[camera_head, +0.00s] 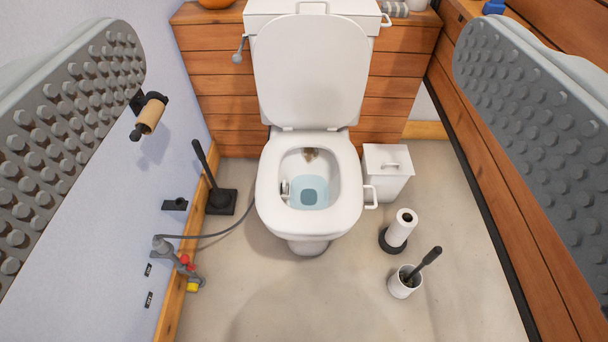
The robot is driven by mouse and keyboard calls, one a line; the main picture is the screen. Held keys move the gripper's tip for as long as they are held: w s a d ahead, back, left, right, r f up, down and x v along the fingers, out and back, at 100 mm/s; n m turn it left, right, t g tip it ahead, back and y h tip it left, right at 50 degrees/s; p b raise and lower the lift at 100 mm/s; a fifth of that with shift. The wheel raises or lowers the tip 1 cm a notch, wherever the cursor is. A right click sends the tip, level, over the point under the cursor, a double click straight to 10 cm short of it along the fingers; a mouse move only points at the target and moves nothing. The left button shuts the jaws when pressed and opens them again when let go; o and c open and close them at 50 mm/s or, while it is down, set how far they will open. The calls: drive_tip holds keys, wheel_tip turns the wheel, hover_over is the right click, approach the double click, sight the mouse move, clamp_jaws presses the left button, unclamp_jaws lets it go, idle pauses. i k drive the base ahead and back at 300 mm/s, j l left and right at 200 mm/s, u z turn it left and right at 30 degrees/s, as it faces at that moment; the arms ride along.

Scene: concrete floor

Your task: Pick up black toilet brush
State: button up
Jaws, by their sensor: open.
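My gripper (300,70) is open and empty, its two grey studded pads wide apart at the left and right of the view. Two black-handled things stand on the floor, both well beyond the pads. At the left, a black stick (205,165) leans in a black square base (221,203) by the wall; I cannot tell whether it is a brush or a plunger. At the right, a toilet brush with a black handle (427,262) stands tilted in a small white cup (402,286). Its head is mostly hidden in the cup.
A white toilet (310,85) with its lid up stands in the middle. A paper roll stand (400,228) and white bin (387,170) are at its right. A pipe with valves (178,258) juts from the left wall. The front floor is clear.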

sight(407, 280)
drive_tip(key=k+l+z, duration=0.3)
drive_tip(key=k, duration=0.25)
drive_tip(key=k+l+z, duration=0.25)
drive_tip(key=k+l, duration=0.25)
drive_tip(key=l, duration=0.1)
